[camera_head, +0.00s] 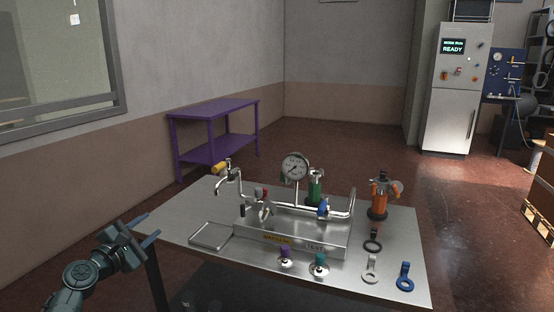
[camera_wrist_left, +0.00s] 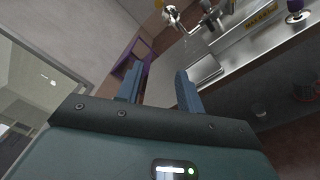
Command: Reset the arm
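My left gripper (camera_head: 143,233) is at the lower left in the head view, beside the left end of the metal table (camera_head: 180,211). Its two fingers are spread apart with nothing between them. In the left wrist view the open fingers (camera_wrist_left: 158,88) point toward the table edge and the purple bench. The gripper appears apart from the table. My right gripper is in neither view.
The table holds a test rig with a gauge (camera_head: 295,167), an orange device (camera_head: 378,198), a shallow tray (camera_head: 211,236) and several ring-ended tools. A purple bench (camera_head: 213,108) stands behind left. A grey cabinet (camera_head: 453,110) reads READY. Open floor lies beyond the table.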

